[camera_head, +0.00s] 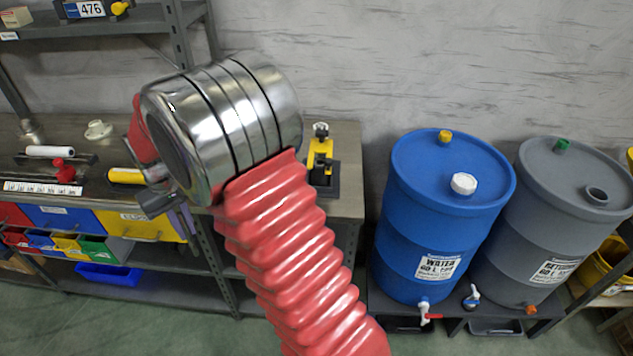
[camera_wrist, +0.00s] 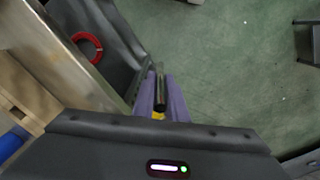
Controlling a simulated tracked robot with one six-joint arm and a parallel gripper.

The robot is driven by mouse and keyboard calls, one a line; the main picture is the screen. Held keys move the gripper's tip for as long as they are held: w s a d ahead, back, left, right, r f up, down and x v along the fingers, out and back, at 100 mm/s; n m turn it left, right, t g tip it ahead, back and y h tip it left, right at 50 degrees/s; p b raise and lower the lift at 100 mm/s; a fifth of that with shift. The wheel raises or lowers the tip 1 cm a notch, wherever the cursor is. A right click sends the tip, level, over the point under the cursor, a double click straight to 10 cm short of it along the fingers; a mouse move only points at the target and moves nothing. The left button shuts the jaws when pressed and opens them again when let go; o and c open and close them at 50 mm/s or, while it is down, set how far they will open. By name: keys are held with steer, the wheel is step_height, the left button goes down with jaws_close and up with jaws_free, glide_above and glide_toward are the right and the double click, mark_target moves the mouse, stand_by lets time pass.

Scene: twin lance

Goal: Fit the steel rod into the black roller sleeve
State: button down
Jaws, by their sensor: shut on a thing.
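In the wrist view, my gripper (camera_wrist: 161,98) has purple fingers closed on a slim, dark, shiny rod (camera_wrist: 161,88), which I take to be the steel rod. A small yellow patch shows at the rod's near end, between the fingers. The rod points away from the camera, with green floor beyond it. In the head view, my gripper (camera_head: 187,220) shows only partly, below my chrome wrist joint and in front of the bench edge. The rod cannot be made out there. I cannot pick out the black roller sleeve for certain in either view.
The bench (camera_head: 345,200) holds a white roller (camera_head: 50,151), a yellow cylinder (camera_head: 126,176) and a yellow tool on a black base (camera_head: 320,155). Coloured bins hang below. Blue (camera_head: 430,230) and grey (camera_head: 530,240) barrels stand right. A red ring (camera_wrist: 87,47) shows beside my gripper.

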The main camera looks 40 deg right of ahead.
steer(key=shift+d, duration=0.3)
